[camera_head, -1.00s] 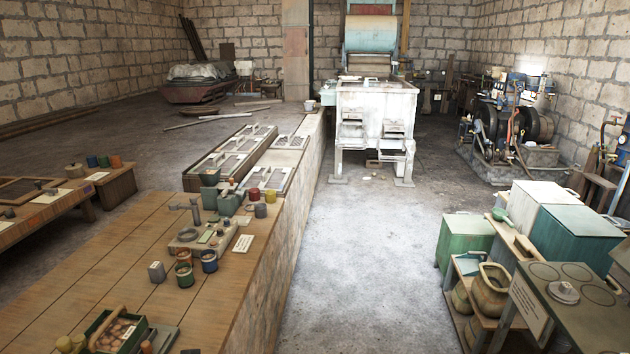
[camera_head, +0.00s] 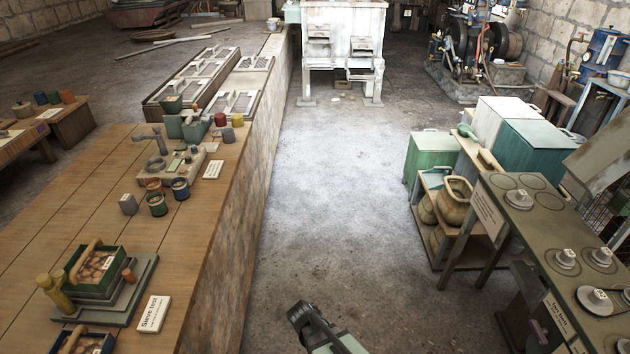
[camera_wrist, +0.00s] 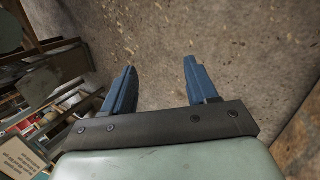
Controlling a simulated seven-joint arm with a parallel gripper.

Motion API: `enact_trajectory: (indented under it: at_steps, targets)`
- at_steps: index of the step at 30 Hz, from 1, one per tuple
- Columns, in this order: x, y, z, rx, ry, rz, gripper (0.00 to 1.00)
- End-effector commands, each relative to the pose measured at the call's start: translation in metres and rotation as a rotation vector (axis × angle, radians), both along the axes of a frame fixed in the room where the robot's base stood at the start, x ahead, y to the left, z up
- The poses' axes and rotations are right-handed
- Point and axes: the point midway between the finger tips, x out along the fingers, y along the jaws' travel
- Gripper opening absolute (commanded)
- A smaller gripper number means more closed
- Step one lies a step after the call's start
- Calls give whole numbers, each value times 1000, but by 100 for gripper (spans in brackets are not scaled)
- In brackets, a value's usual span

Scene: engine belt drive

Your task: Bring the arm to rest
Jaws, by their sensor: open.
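My gripper (camera_head: 300,312) shows at the bottom middle of the head view, over the bare floor between the long wooden bench and the shelves on the right. In the wrist view my gripper (camera_wrist: 160,80) has its two blue fingers spread wide apart, with only floor visible between them. It is open and empty, and touches nothing that I can see. The rest of my arm is cut off by the bottom edge of the head view.
The wooden bench (camera_head: 60,215) on the left holds pots, a scale and a sieve test set (camera_head: 95,275). On the right are the low shelf (camera_head: 470,245), a green cabinet (camera_head: 432,155) and a dark table with weights (camera_head: 520,205). The floor (camera_head: 340,200) between is clear.

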Motion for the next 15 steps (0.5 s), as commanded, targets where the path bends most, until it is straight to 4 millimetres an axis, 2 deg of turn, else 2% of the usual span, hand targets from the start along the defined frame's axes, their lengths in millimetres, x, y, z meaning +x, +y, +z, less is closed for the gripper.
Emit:
enact_trajectory:
  at_steps: [1,6,15]
  targets:
    - [-14,-17,-9,14,42,-20,58]
    - [-57,-58,-38,83,167,-70,58]
    - [-143,-105,-73,248,348,-170,58]
